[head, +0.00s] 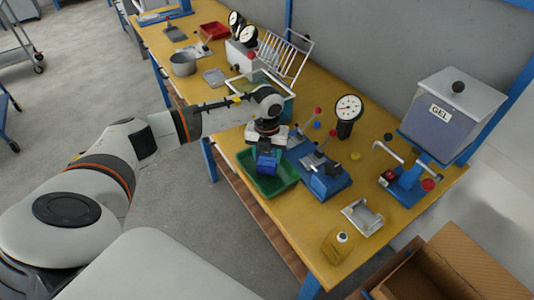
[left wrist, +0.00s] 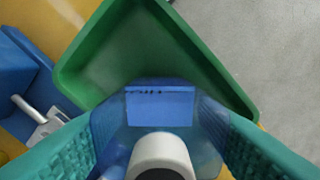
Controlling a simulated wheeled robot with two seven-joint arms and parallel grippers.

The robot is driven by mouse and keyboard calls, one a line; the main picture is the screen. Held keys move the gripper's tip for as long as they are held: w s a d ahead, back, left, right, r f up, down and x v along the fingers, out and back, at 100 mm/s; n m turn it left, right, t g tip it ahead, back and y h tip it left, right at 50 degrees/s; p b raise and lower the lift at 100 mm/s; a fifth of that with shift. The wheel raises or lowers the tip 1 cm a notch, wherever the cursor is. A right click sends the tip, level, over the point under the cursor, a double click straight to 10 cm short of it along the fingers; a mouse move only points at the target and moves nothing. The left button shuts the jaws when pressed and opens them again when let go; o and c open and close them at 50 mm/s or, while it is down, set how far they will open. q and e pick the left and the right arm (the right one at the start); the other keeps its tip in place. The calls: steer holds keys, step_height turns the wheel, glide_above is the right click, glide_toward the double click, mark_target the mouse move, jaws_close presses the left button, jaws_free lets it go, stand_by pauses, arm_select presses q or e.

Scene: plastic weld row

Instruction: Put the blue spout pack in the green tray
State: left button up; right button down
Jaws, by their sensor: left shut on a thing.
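The blue spout pack (head: 265,164) is held in my left gripper (head: 268,149), which is shut on it. In the head view the pack hangs over the green tray (head: 285,187), which lies on the yellow bench. In the left wrist view the pack (left wrist: 160,108) sits between the two teal fingers, its pale round spout toward the camera. The green tray (left wrist: 85,75) lies beyond it, its visible floor bare. I cannot tell whether the pack touches the tray floor. My right gripper is in neither view.
A blue press fixture (head: 325,180) stands right of the tray. A dial gauge (head: 347,112) and a GEL tank (head: 450,115) stand behind. A cardboard box (head: 440,275) is at lower right.

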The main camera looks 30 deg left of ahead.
arm_select(q)
steer(key=shift+f, duration=0.15)
steer(key=o, duration=1)
steer(key=shift+o, duration=0.2)
steer(key=shift+r, duration=0.65)
step_height(320, 180, up, 11)
steer(key=shift+r+b, duration=0.1)
steer(key=shift+b, duration=1.05)
